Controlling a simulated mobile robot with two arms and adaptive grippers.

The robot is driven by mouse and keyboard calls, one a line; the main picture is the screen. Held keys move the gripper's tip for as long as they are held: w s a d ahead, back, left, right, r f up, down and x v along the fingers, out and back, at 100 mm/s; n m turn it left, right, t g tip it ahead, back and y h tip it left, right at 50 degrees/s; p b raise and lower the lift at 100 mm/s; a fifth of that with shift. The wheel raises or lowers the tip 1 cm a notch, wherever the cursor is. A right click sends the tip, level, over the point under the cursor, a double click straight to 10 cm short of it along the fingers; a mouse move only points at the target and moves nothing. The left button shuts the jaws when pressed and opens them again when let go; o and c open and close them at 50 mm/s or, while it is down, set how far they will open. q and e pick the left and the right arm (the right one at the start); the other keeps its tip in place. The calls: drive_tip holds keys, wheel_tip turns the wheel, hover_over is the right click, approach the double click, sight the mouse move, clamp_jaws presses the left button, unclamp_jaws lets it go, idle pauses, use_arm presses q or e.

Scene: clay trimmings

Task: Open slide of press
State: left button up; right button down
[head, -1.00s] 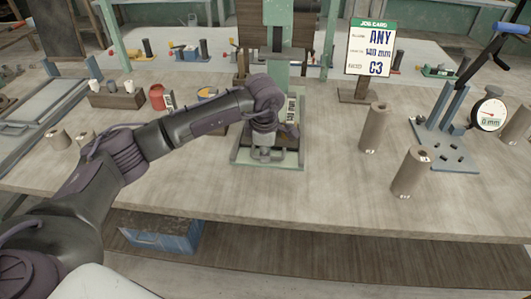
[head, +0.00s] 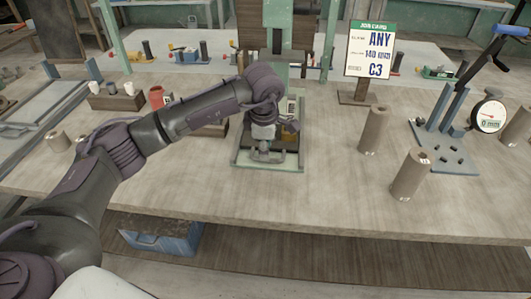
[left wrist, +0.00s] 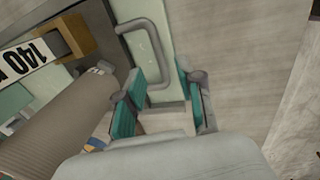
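The green press (head: 277,42) stands at the back middle of the bench, its pale green base plate (head: 290,166) toward me. In the left wrist view, a grey U-shaped handle (left wrist: 151,35) sits on a pale green plate (left wrist: 184,30), which I take for the slide. My left gripper (head: 263,152) is low over the front of the base. Its teal-padded fingers (left wrist: 165,95) are apart, with the near end of the handle between or just beyond their tips; contact is unclear. A ribbed grey cylinder (left wrist: 62,118) lies left of the fingers, beside a "140" label (left wrist: 30,57). My right gripper is out of view.
Two brown cylinders (head: 374,130) (head: 411,174) stand right of the press. A gauge (head: 490,115) and a blue-handled stand (head: 452,125) are farther right. A job card (head: 369,50) stands behind. The bench front is clear.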

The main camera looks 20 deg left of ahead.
use_arm(q)
wheel_tip(320, 180, up, 9)
drive_tip(key=s, duration=0.1)
drive_tip(key=shift+s+d+f, duration=0.15)
drive_tip(key=shift+s+d, duration=0.1)
drive_tip(key=shift+s, duration=0.05)
